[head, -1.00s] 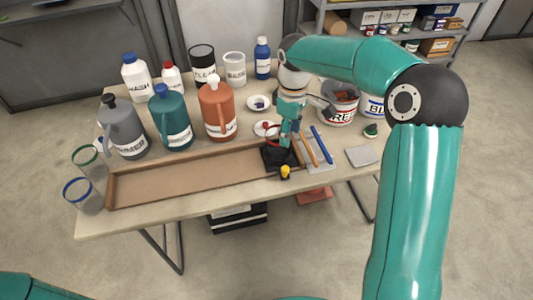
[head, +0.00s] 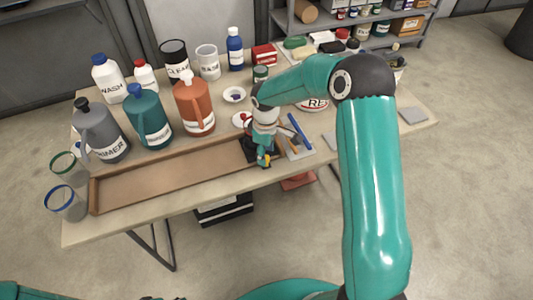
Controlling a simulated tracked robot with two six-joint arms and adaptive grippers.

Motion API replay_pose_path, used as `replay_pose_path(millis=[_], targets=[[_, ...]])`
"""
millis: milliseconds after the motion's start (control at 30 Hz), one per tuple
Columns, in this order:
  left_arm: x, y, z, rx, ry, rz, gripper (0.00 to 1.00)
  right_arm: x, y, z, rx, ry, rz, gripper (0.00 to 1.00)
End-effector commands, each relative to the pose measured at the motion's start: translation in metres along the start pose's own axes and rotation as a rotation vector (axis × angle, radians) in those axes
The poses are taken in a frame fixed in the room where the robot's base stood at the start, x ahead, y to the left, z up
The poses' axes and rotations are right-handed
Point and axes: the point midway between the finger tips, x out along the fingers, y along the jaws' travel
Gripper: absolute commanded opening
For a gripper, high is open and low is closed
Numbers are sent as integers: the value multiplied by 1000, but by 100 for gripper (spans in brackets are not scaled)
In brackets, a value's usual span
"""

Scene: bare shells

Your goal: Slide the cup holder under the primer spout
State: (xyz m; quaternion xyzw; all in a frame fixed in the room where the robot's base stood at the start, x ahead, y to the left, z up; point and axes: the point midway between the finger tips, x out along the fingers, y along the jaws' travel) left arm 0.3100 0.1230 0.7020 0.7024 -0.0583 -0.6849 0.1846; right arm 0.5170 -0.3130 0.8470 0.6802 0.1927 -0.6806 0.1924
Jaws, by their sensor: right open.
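The black cup holder (head: 250,151) sits at the right end of the long wooden channel (head: 165,176), partly hidden by my right gripper. A yellow knob (head: 262,162) shows at its front, largely covered. The grey primer jug (head: 105,146), labelled PRIMER, stands behind the channel's left end; its spout is not clear to see. My right gripper (head: 262,158) is open and points down at the holder's front, close to the knob; whether it touches cannot be told. My left gripper is out of view.
A teal jug (head: 148,118) and an orange jug (head: 193,107) stand behind the channel. Two clear cups, green-rimmed (head: 67,167) and blue-rimmed (head: 66,203), are at the left edge. Sticks lie on a grey pad right of the holder. The channel left of the holder is empty.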

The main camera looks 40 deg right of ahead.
Motion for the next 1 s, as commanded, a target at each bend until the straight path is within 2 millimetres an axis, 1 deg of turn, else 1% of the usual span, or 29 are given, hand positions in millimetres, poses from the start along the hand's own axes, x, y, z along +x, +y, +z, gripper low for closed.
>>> replay_pose_path(millis=[100,200,500,567,800,833,1000], targets=[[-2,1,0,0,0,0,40,12,0,0,0,-1,-1,52],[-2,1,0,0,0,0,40,16,0,0,1,-1,0,52],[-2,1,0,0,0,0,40,18,0,0,1,0,0,52],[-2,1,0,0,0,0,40,18,0,0,1,0,0,42],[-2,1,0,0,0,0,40,18,0,0,1,0,0,2],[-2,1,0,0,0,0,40,18,0,0,1,0,0,0],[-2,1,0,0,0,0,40,18,0,0,1,0,0,0]])
